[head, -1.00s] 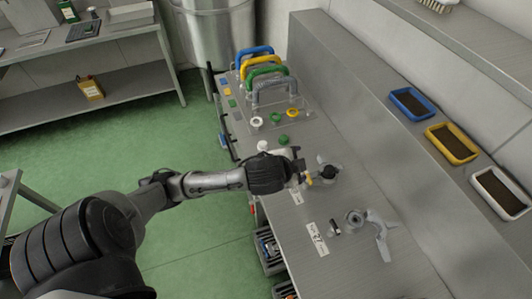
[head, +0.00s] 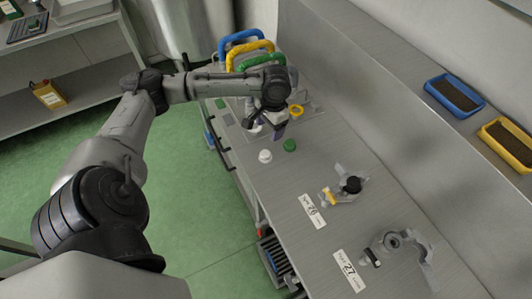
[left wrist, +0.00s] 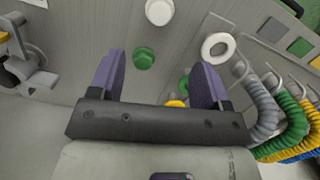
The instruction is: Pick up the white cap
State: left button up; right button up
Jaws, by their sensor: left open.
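The white cap (head: 265,156) sits upright on the grey bench, left of a green cap (head: 289,145). In the left wrist view the white cap (left wrist: 159,12) is at the top edge, beyond the green cap (left wrist: 144,58). My left gripper (head: 268,128) is open and empty above the bench, a little farther back than the white cap. Its two purple-padded fingers (left wrist: 158,68) point down at the bench, with the green cap showing between them. A white ring (left wrist: 218,47) lies beside the right finger in that view. My right gripper is not in view.
Blue, yellow, green and grey hose loops (head: 245,42) stand behind my gripper. Grey fittings (head: 345,187) (head: 400,244) with labels 26 and 27 are nearer on the bench. Blue (head: 453,110) and yellow-rimmed trays lie on the right ledge. Bench between caps and fittings is clear.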

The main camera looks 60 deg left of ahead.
pick_arm(q)
jog(key=b, duration=0.1)
send_over(265, 153)
jog(key=f, duration=0.7)
jog(key=shift+w+a+f, duration=0.1)
jog(key=shift+w+f, duration=0.1)
jog(key=shift+w, duration=0.15)
jog(key=shift+f, duration=0.5)
jog(key=shift+s+d+f+b, duration=0.15)
jog(key=shift+f+b, duration=0.25)
jog(key=shift+f, duration=0.9)
jog(key=shift+s+d+f+b, duration=0.15)
jog(key=shift+f+b, duration=0.25)
jog(key=shift+f, duration=0.85)
jog(key=shift+a, duration=0.1)
jog(key=c, duration=1)
